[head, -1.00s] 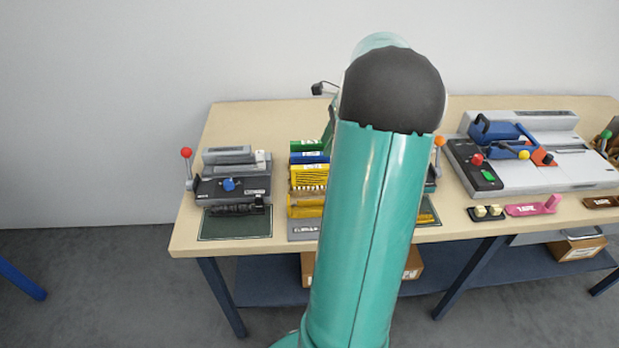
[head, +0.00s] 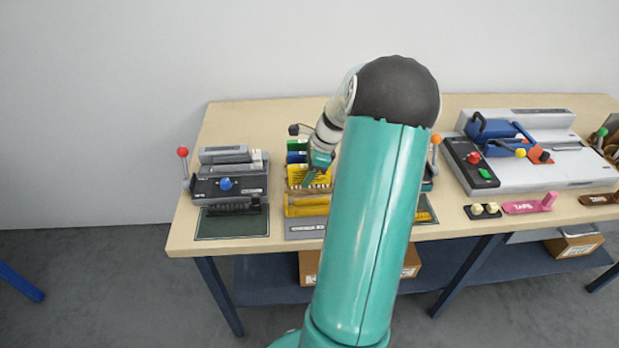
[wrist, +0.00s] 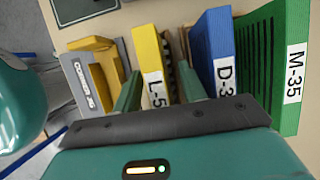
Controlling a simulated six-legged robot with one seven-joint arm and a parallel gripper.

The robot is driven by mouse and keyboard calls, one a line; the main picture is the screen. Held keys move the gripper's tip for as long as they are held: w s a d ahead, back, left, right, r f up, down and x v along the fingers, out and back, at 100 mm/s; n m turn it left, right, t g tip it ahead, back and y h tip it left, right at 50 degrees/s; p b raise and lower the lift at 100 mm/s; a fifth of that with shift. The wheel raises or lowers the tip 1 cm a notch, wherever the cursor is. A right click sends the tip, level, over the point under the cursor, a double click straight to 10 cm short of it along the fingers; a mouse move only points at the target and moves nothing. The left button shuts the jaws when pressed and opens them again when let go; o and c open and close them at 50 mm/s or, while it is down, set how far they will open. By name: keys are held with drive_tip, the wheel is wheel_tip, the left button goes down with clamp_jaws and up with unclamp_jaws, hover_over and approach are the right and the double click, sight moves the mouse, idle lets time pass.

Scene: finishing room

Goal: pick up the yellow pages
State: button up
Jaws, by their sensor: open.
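The yellow pages, a yellow block with a white label reading "L-5" in part, stand in the rack at the left of the table in the head view (head: 294,172). They also show in the wrist view (wrist: 146,48), upright beside the blue block. My gripper (head: 309,182) is open over them. In the wrist view its two fingers (wrist: 160,78) point down on either side of the yellow pages, apart from each other. Whether the fingers touch them I cannot tell. The lower part of the pages is hidden by my gripper.
A blue block (wrist: 213,48) and a green block (wrist: 282,60) stand close to the right in the wrist view. A yellow corner jig (wrist: 100,64) is on the left. A grey machine with a red-knobbed lever (head: 183,153) stands left of the rack.

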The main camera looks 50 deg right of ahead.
drive_tip(key=shift+f, duration=0.2)
idle(0.6)
drive_tip(key=shift+c, duration=0.4)
clamp_jaws()
